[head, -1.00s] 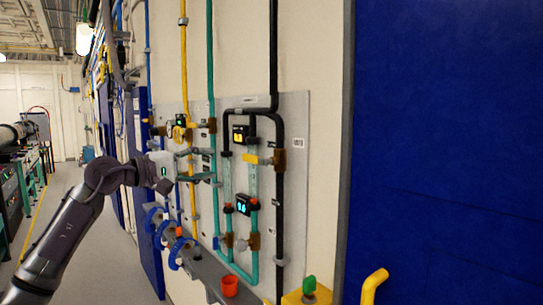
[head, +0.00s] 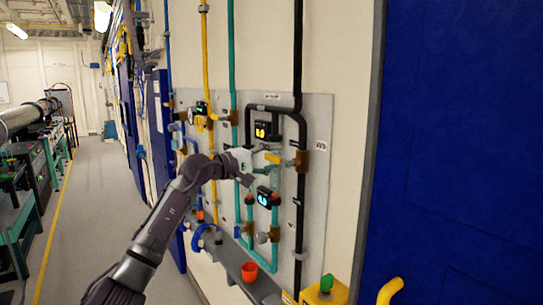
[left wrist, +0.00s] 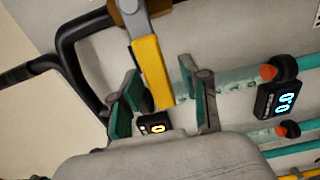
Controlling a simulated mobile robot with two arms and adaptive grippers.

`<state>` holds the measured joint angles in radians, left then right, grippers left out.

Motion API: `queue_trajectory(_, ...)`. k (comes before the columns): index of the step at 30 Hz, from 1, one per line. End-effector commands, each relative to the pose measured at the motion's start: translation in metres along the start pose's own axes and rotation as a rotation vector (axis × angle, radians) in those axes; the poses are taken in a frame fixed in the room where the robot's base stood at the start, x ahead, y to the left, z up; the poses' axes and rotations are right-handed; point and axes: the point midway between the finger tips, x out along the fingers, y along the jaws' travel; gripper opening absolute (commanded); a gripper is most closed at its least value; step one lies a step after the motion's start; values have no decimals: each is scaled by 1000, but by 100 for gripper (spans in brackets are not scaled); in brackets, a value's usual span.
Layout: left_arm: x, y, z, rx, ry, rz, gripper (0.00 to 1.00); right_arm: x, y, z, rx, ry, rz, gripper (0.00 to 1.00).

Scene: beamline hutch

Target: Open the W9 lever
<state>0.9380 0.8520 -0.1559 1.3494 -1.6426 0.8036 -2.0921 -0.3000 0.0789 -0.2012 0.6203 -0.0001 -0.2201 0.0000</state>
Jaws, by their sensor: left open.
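A yellow lever (head: 273,157) sits on a brass-coloured valve body (head: 301,160) on the black pipe at the panel's right side; I cannot read a W9 label on it. In the left wrist view the yellow lever (left wrist: 152,72) hangs from its grey stem and reaches in between my fingers. My left gripper (head: 264,168) is in front of the panel at this lever. Its green-padded fingers (left wrist: 165,95) are open, one on each side of the lever, with visible gaps. The lever's tip is close to a display. My right gripper is not in view.
A display with yellow digits (head: 263,130) is above the lever and one with cyan digits (head: 264,198) below. Black (head: 298,60) and teal pipes run close by. A ledge below carries an orange-red cup (head: 249,271). The aisle floor (head: 100,185) at left is clear.

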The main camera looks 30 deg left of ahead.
Motion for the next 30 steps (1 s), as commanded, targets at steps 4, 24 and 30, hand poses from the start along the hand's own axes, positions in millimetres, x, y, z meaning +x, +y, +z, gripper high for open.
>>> queue_trajectory(4,0,0,0,0,0,0,46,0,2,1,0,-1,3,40)
queue_trajectory(24,0,-1,0,-4,0,-1,0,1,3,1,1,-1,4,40)
queue_trajectory(30,0,-6,-1,-49,0,-2,0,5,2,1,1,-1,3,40)
